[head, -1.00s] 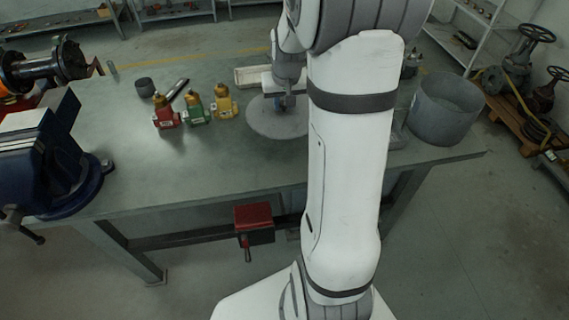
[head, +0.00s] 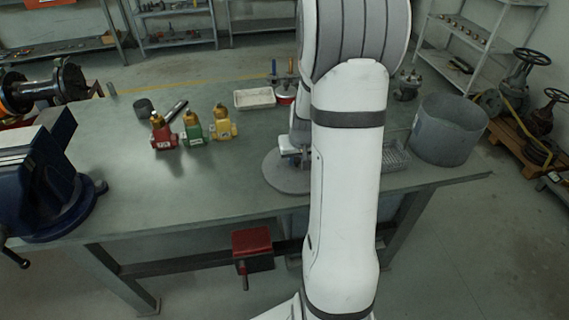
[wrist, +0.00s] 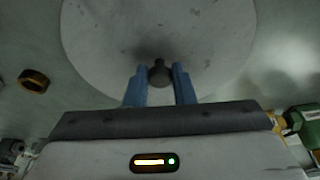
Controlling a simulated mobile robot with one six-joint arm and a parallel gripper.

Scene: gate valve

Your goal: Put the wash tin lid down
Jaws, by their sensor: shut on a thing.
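The wash tin lid (head: 278,178) is a flat grey disc with a small dark knob. In the head view it is at the bench's front edge, partly hidden behind my arm. The wrist view shows the lid (wrist: 100,40) from above, filling the top middle. My gripper (wrist: 160,75) is shut on the lid's knob, one blue finger on each side. In the head view my gripper (head: 291,156) is mostly hidden by my arm. I cannot tell whether the lid touches the bench. The open grey wash tin (head: 450,130) stands at the bench's right end.
Red (head: 163,133), green (head: 193,130) and yellow (head: 222,125) valves stand left of the lid. A white tray (head: 254,98) is behind. A wire basket (head: 397,155) lies between my arm and the tin. A blue vise (head: 45,180) is at the left.

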